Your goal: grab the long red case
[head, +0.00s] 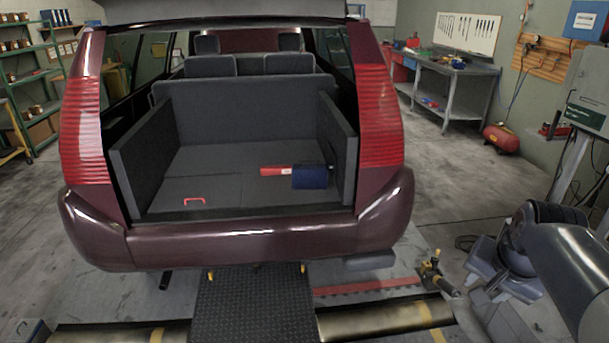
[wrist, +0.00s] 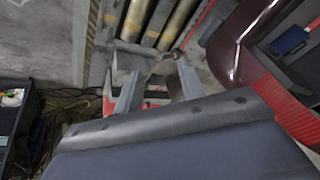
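The long red case (head: 275,171) lies on the cargo floor of a dark red car, right of the middle. Its right end is hidden by, or meets, a dark blue box (head: 310,177). In the wrist view the blue box (wrist: 289,40) shows at the upper right, with a bit of red (wrist: 313,23) beside it. My gripper (wrist: 158,88) shows in the wrist view with two grey fingers apart and nothing seen between them. It is outside the car, away from the case. In the head view my arm is at the right edge and the fingertips are not clear.
The open cargo bay has side panels and a rear bumper (head: 250,240) in front. A red handle (head: 194,202) sits on the cargo floor at left. The raised tailgate (head: 225,10) hangs above. A grey cabinet (head: 588,90) stands at right. Rollers (head: 385,318) lie below the bumper.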

